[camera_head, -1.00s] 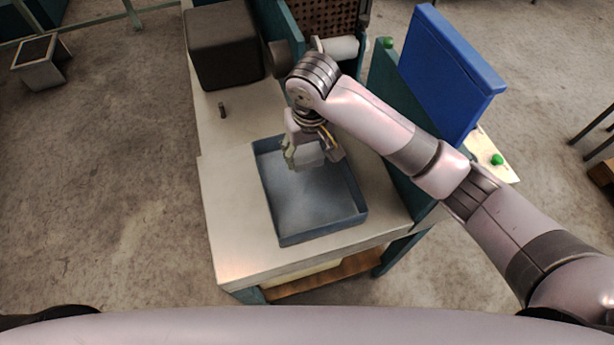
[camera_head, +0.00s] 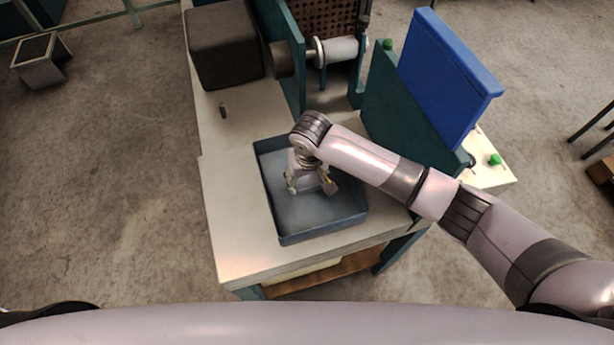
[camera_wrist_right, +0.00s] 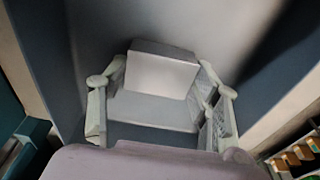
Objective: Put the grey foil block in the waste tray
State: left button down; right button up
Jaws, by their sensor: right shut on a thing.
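The waste tray (camera_head: 308,224) is a shallow blue-grey open box on the near part of the pale bench. My right gripper (camera_head: 312,187) points down inside the tray's outline, over its middle. In the right wrist view, the grey foil block (camera_wrist_right: 160,76) sits between the two fingers of the right gripper (camera_wrist_right: 158,105), which is shut on it. The tray floor shows behind the block, and I cannot tell whether the block touches it. In the head view the hand mostly hides the block. My left gripper is not in view.
The pale bench top (camera_head: 238,235) is clear left of the tray. A dark box (camera_head: 224,45) and a roller (camera_head: 340,50) on green supports stand behind. A blue upright panel (camera_head: 445,80) and green plate (camera_head: 405,115) stand to the right. A small peg (camera_head: 222,110) stands on the bench.

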aim_at(308, 187)
jog(key=o, duration=0.8)
jog(key=shift+f, duration=0.1)
jog(key=shift+o, duration=0.2)
notch_tip(308, 187, up, 12)
jog(key=s, duration=0.1)
jog(key=shift+s+d+b, duration=0.2)
jog(key=shift+b, duration=0.25)
